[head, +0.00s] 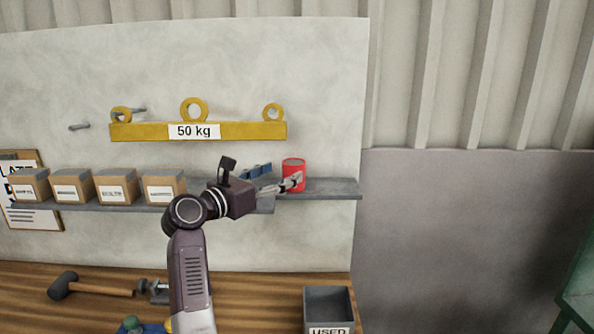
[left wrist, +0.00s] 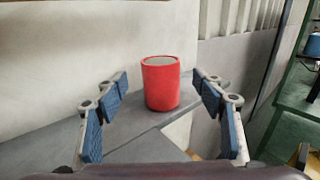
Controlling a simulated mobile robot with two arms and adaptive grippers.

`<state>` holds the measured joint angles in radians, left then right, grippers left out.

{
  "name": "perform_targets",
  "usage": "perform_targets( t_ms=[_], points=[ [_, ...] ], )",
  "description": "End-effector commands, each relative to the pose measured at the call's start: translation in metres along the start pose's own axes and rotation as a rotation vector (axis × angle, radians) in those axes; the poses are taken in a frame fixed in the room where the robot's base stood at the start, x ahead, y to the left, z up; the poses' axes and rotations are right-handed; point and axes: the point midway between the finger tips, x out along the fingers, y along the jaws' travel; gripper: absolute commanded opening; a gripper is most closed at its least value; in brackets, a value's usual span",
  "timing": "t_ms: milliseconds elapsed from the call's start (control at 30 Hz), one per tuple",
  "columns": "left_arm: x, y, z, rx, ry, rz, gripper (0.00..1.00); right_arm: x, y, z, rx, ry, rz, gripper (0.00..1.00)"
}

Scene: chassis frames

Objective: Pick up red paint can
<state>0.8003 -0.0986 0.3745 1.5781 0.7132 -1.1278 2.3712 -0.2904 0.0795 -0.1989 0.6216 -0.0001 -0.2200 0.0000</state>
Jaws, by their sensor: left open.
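The red paint can (head: 292,165) stands upright on the right part of the grey wall shelf (head: 335,188). It also shows in the left wrist view (left wrist: 160,85), centred ahead of the gripper, with a grey top. My left gripper (head: 294,183) reaches in from the left at shelf height and overlaps the can's lower part in the head view. In the left wrist view the left gripper (left wrist: 162,98) is open, with one blue-padded finger on each side of the can's line. Gaps show between the can and both fingers. My right gripper is not in view.
Several labelled boxes (head: 117,185) line the shelf's left part. A blue item (head: 256,170) sits behind my gripper. A yellow 50 kg lifting beam (head: 150,131) hangs above. Below are a wooden bench (head: 250,289), a mallet (head: 65,285) and a grey bin (head: 328,302).

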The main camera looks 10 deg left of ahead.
Motion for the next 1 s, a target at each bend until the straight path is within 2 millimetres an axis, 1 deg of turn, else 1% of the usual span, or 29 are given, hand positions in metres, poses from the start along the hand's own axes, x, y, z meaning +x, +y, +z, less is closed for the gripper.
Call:
perform_targets(
  t_ms=[100,200,267,367,467,633,733,967,1000],
  points=[
    [0.012,-0.001,0.001,-0.001,0.001,-0.002,0.63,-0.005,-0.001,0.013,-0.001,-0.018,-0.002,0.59],
    [0.018,-0.001,0.001,0.000,0.000,-0.001,0.63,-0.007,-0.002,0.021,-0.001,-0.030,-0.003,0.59],
    [0.022,-0.001,0.001,0.000,0.001,-0.002,0.63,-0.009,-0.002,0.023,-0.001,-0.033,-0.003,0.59],
    [0.035,0.000,0.000,0.000,0.003,-0.002,0.63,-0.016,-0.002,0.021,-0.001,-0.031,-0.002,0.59],
    [0.048,0.002,-0.001,-0.001,0.002,-0.001,0.63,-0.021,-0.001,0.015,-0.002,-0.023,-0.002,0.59],
    [0.064,0.001,-0.003,0.001,0.001,-0.001,0.63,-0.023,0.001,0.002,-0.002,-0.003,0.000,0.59],
    [0.068,0.002,-0.003,0.001,0.000,0.000,0.63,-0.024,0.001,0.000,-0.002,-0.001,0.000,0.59],
    [0.068,0.002,-0.004,0.001,0.000,0.000,0.63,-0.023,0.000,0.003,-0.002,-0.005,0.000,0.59],
    [0.068,0.002,-0.004,0.001,0.000,0.000,0.58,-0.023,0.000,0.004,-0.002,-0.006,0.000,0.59]
  ],
)
